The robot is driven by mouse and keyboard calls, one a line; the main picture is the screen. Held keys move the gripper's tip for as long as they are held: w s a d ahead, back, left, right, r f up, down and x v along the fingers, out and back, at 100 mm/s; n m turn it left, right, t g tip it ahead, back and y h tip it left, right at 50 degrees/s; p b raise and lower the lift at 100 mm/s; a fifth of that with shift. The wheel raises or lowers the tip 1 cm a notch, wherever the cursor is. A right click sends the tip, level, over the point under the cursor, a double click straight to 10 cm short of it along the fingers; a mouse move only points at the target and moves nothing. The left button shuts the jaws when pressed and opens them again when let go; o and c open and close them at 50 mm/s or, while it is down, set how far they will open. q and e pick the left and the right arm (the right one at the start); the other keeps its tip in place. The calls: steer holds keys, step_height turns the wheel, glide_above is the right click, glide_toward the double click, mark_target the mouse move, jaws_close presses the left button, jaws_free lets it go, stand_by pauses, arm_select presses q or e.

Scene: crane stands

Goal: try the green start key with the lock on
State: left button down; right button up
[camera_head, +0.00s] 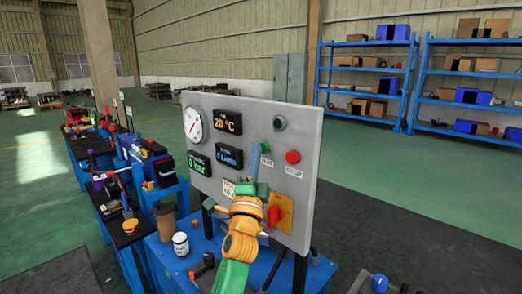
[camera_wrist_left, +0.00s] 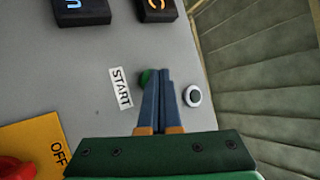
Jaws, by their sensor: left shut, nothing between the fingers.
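The green start key (camera_wrist_left: 146,77) shows in the left wrist view beside the START label (camera_wrist_left: 120,88), partly hidden by my fingers. In the head view the green key (camera_head: 265,147) is at the right of the grey panel (camera_head: 248,110). My left gripper (camera_head: 255,152) is shut and empty in front of the panel. Its blue fingertips (camera_wrist_left: 164,72) overlap the key's edge in the left wrist view; whether they touch it I cannot tell. A red switch handle (camera_head: 274,216) sits on a yellow plate (camera_head: 287,212), marked OFF in the wrist view. I cannot make out a lock there.
A red STOP button (camera_head: 292,157) is right of the key, and a dark round lamp (camera_head: 279,122) is above it. A gauge (camera_head: 193,125) and lit displays (camera_head: 228,122) fill the panel's left. A brown cup (camera_head: 166,220) and white jar (camera_head: 181,243) stand left of my arm.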

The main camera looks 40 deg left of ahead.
arm_select(q)
steer(key=shift+w, duration=0.2)
stand_by(0.5)
steer(key=shift+s+p, duration=0.4)
steer(key=shift+s, duration=0.45)
steer(key=shift+s, duration=0.1)
steer(key=s, duration=0.1)
steer(key=s+p, duration=0.1)
steer(key=s, duration=0.1)
steer(key=s+p, duration=0.1)
steer(key=shift+s+a, duration=0.25)
steer(key=shift+s, duration=0.15)
